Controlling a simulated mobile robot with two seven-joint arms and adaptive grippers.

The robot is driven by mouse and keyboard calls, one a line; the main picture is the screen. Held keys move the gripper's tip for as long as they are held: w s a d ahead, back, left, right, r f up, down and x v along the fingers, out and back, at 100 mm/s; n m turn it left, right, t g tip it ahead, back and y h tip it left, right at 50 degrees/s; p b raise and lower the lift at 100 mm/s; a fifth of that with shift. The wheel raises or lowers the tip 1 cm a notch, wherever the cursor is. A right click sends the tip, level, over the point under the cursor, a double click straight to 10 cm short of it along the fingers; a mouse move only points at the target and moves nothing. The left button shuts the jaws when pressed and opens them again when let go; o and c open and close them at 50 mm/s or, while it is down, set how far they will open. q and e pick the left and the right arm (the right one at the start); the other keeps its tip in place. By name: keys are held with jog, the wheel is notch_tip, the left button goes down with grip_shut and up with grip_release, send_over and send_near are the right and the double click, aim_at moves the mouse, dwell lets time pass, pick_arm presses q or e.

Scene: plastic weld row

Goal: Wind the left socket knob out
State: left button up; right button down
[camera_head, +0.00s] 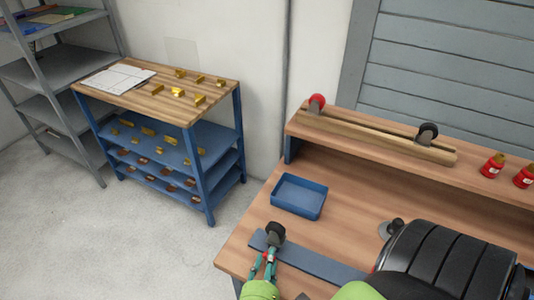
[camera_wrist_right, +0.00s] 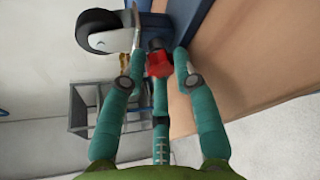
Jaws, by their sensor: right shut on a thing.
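The left socket (camera_head: 275,231) is a dark rounded holder standing at the left end of the blue-grey bar (camera_head: 330,266) on the bench. In the right wrist view it is a black round part with a pale metal bracket (camera_wrist_right: 113,40). Its red knob (camera_wrist_right: 157,64) sticks out beside the bracket. My right gripper (camera_head: 268,262) is at the socket's near side, and its teal fingers (camera_wrist_right: 158,70) are around the red knob, shut on it. The knob's thread is hidden. My left gripper is not in view.
A blue tray (camera_head: 299,196) lies behind the bar on the wooden bench. A rail (camera_head: 375,135) with a red and a black wheel stands on the raised shelf, near red bottles (camera_head: 492,166). A blue rack (camera_head: 160,95) with brass parts stands left, across open floor.

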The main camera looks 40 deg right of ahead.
jog(key=n+g+p, duration=0.1)
jog(key=p, duration=0.3)
jog(key=n+g+p, duration=0.1)
jog(key=n+p, duration=0.1)
jog(key=p, duration=0.2)
jog(key=shift+w+r, duration=0.1)
jog(key=shift+r, duration=0.25)
jog(key=shift+f+n+g+h+p, duration=0.3)
jog(key=shift+n+g+p, duration=0.35)
jog(key=shift+p, duration=0.6)
jog(key=c, duration=1.3)
grip_release()
jog(key=shift+o, duration=0.2)
jog(key=shift+r, duration=0.1)
jog(key=v, duration=0.7)
